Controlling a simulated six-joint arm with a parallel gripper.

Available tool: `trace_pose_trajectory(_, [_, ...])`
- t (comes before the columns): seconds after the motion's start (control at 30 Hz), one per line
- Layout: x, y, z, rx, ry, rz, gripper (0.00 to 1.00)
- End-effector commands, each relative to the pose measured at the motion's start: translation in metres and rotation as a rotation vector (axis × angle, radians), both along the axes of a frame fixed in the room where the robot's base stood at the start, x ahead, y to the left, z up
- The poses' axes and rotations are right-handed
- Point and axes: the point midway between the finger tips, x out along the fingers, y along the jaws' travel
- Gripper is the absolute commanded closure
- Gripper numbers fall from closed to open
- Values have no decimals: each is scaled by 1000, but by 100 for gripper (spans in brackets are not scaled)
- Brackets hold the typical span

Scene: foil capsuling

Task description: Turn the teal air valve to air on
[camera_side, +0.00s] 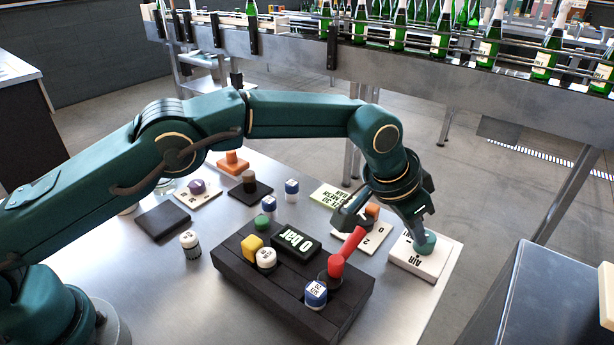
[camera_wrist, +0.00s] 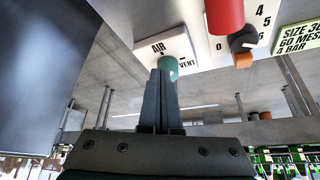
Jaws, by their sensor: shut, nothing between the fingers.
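The teal air valve (camera_side: 427,245) is a small round knob on a white plate (camera_side: 410,266) lettered AIR, at the right end of the table in the side view. In the wrist view the teal knob (camera_wrist: 169,65) is on the white plate (camera_wrist: 178,44), with AIR to its left and VENT to its right. I cannot tell which mark the knob points to. My gripper (camera_wrist: 159,73) is shut and empty, its fingertips right at the knob and overlapping its lower edge. Whether they touch it is unclear. In the side view my gripper (camera_side: 420,232) comes down onto the knob from above.
A red lever (camera_side: 347,250) stands on a black block (camera_side: 300,305) left of the valve plate. An orange and black knob (camera_side: 372,211) on a numbered plate is close behind my gripper. Several small blocks and knobs fill the table's left. A bottle conveyor (camera_side: 420,75) runs behind.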

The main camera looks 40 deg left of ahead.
Motion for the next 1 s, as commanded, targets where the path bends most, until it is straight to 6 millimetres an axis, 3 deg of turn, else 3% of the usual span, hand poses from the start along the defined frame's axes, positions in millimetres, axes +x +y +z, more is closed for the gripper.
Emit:
trace_pose_trajectory(0.3, [0,0,32,-1,-1,1,100])
trace_pose_trajectory(0.67, [1,1,35,0,1,1,100])
trace_pose_trajectory(1.0, [16,24,43,1,1,1,100])
